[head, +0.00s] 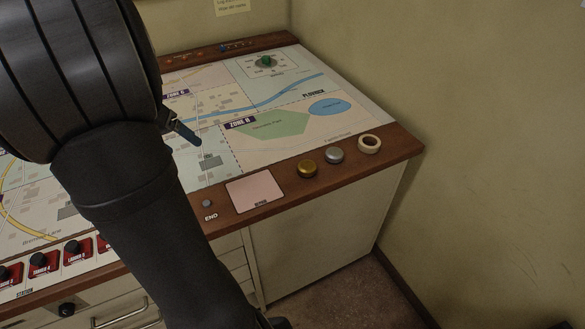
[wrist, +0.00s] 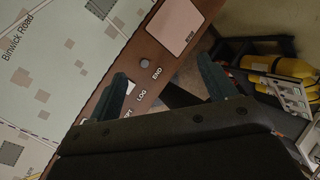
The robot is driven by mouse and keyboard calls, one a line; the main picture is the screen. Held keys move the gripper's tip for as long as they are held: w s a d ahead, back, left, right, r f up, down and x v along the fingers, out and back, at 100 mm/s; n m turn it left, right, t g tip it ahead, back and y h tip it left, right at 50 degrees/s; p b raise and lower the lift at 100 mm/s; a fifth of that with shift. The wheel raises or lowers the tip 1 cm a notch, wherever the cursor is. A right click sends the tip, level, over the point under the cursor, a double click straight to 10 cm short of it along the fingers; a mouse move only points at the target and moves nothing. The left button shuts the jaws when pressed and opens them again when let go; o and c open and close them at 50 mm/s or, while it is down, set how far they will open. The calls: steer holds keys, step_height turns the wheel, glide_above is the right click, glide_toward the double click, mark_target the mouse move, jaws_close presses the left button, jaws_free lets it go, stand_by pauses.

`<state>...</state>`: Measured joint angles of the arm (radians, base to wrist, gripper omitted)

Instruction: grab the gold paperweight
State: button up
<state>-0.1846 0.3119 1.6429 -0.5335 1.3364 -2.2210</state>
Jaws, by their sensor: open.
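The gold paperweight (head: 307,169) is a small round disc on the brown wooden front edge of the console, right of the pink pad. It does not show in the wrist view. My gripper (wrist: 165,84) is open and empty, its two dark fingers apart above the console's front edge near the END button. In the head view my arm hides most of the gripper; a bluish finger (head: 186,131) shows over the map, to the left of the gold paperweight and well apart from it.
A silver disc (head: 334,155) and a tape roll (head: 370,144) sit close to the right of the gold one. The pink pad (head: 255,193) and END button (head: 207,203) lie to its left. A wall rises beyond the right end.

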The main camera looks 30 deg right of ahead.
steer(key=d+r+m+y, duration=0.1)
steer(key=d+m+y, duration=0.15)
steer(key=d, duration=1.15)
steer(key=m+t, duration=0.1)
steer(key=m, duration=0.4)
glide_above(307, 165)
steer(key=a, duration=0.2)
steer(key=shift+n+y, duration=0.25)
steer(key=shift+y, duration=0.1)
steer(key=f, duration=1.3)
steer(key=shift+s, duration=0.2)
steer(key=shift+x, duration=3)
steer(key=shift+s, duration=0.1)
steer(key=c, duration=1.3)
steer(key=shift+c, duration=0.2)
steer(key=shift+r, duration=0.1)
